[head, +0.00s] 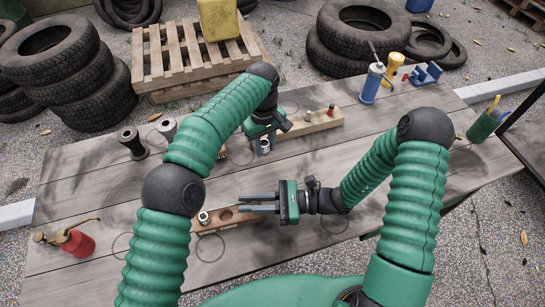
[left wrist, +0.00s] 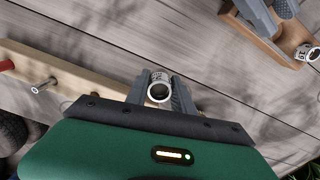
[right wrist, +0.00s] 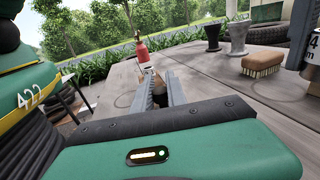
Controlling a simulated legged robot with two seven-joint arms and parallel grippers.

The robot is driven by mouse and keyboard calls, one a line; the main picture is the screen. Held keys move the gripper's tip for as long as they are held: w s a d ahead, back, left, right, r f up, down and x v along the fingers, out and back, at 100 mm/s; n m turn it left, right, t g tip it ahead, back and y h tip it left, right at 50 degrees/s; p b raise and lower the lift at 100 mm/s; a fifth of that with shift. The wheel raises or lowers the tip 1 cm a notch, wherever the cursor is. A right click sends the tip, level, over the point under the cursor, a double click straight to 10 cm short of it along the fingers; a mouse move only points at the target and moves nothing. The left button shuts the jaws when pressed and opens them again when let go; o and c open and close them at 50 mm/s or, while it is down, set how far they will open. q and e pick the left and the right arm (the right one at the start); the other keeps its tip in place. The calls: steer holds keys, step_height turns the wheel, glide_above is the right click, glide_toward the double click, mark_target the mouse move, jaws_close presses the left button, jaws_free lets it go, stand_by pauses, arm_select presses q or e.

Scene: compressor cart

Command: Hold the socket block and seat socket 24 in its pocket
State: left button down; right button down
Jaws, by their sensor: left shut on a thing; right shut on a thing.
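My left gripper (head: 264,148) is shut on a small metal socket (left wrist: 159,88), held above the table behind the socket block. In the right wrist view part of the socket's marking shows at the right edge (right wrist: 311,45). The brown wooden socket block (head: 213,227) lies on the table. Another socket (head: 203,217) sits at its left end, and an empty round pocket (head: 226,215) shows beside it. My right gripper (head: 258,203) is shut on the block, its fingers pointing left. The fingers (right wrist: 160,92) hide part of the block in the right wrist view.
A pale wooden rail (head: 310,123) with a red peg lies behind my left gripper. Dark and grey spools (head: 132,143) stand at the back left, a brush (right wrist: 262,65) near them. A red bottle (head: 74,242) stands at the left front. Bare planks surround the block.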

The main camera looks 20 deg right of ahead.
mark_target(265, 164)
arm_select(q)
step_height(265, 164, down, 6)
steer(key=shift+f, duration=0.1)
steer(key=c, duration=1.1)
jaws_free()
